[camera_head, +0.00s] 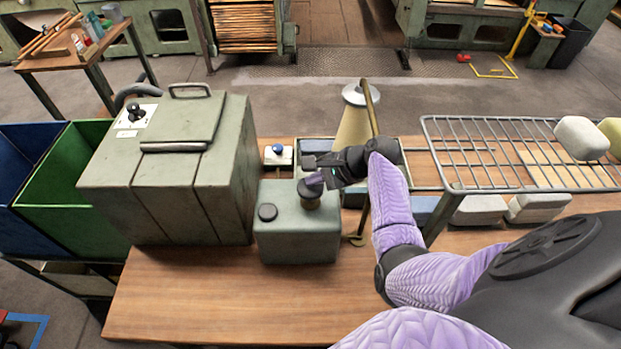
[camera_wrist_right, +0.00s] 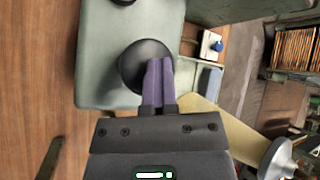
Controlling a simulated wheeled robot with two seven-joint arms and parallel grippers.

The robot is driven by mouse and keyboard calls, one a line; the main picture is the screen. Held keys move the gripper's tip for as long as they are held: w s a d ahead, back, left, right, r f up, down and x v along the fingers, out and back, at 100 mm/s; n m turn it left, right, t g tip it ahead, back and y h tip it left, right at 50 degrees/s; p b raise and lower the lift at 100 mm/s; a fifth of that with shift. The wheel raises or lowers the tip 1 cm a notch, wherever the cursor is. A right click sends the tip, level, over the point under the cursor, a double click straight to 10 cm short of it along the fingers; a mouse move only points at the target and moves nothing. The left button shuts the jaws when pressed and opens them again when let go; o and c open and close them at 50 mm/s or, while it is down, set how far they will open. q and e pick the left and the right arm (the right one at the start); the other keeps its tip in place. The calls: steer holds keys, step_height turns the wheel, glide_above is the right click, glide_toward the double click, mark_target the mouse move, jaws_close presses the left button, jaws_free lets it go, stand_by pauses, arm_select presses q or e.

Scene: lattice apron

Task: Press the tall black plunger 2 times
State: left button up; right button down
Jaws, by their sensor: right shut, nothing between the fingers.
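A grey-green box (camera_head: 298,240) stands on the wooden table with two black plungers on its top. The tall black plunger (camera_head: 309,200) is on the right and the low black one (camera_head: 267,212) is on the left. My right gripper (camera_head: 313,181) is shut and empty, with its purple fingertips at the tall plunger's head. In the right wrist view the fingers (camera_wrist_right: 158,66) overlap the round black head (camera_wrist_right: 136,66) and hide part of it. I cannot tell whether they touch it. My left gripper is not in view.
A large grey-green cabinet (camera_head: 160,200) stands left of the box. A small white unit with a blue button (camera_head: 278,151) is behind it. A cone (camera_head: 353,130) and a wire rack (camera_head: 450,160) stand to the right. The front of the table (camera_head: 220,300) is clear.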

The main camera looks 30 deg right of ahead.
steer(key=shift+f, duration=0.45)
steer(key=shift+r, duration=0.1)
steer(key=shift+r+p, duration=2.05)
steer(key=shift+p, duration=0.3)
step_height(320, 180, up, 5)
steer(key=p, duration=0.5)
steer(key=shift+p, duration=0.35)
stand_by(1.1)
